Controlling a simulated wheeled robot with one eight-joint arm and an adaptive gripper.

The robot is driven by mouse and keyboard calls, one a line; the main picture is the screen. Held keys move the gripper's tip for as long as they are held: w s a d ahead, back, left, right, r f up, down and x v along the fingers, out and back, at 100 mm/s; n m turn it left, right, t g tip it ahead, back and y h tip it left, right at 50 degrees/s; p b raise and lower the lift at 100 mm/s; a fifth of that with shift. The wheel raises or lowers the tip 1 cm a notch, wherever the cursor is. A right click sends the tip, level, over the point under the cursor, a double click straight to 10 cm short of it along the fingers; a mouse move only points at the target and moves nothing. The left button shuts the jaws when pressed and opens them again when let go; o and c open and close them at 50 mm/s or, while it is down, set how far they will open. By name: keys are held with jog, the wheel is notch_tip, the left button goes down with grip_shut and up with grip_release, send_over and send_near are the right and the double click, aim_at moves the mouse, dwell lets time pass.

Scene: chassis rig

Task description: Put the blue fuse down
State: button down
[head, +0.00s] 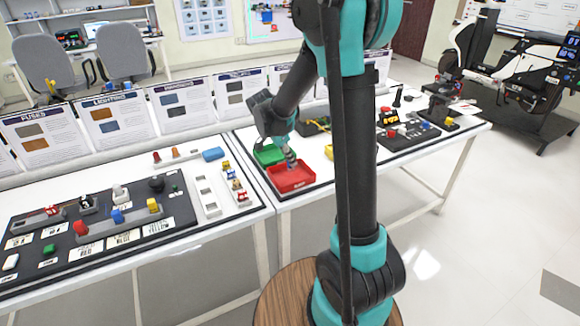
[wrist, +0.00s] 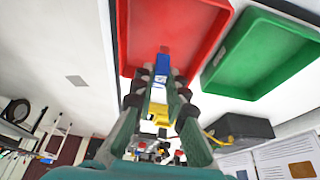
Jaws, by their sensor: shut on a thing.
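My gripper (head: 291,163) is over the red tray (head: 297,186) on the right-hand table. In the wrist view my gripper (wrist: 161,90) is shut on the blue fuse (wrist: 162,67), held between its fingertips. The fuse shows against the red tray (wrist: 205,20). I cannot tell whether it touches the tray floor. In the head view the fuse is too small to make out. Another blue piece (head: 117,216) stands on the dark board at the left, between a red and a yellow one.
A green tray (head: 267,153) is behind the red one, and it also shows in the wrist view (wrist: 262,55). A yellow container (head: 329,152) is partly behind my arm. A white strip with small parts (head: 236,185) lies left of the red tray.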

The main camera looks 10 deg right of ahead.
aim_at(288, 162)
jog(key=shift+f, duration=1.7)
jog(key=c, duration=1.5)
grip_release()
jog(key=shift+c, duration=0.2)
jog(key=v, duration=1.1)
jog(key=s+d+f+n+t+y, duration=0.1)
jog(key=s+d+f+n, duration=0.2)
jog(key=s, duration=0.4)
jog(key=s+d+f+n+t+y, duration=0.1)
jog(key=s+d+f+n+y, duration=0.1)
jog(key=s+n, duration=0.4)
jog(key=s+d+f+n+y, duration=0.1)
jog(key=s+d+f+n, duration=0.2)
jog(key=s, duration=0.6)
jog(key=shift+d+f+n+t, duration=0.35)
jog(key=shift+f+n+t, duration=0.05)
jog(key=shift+n, duration=0.8)
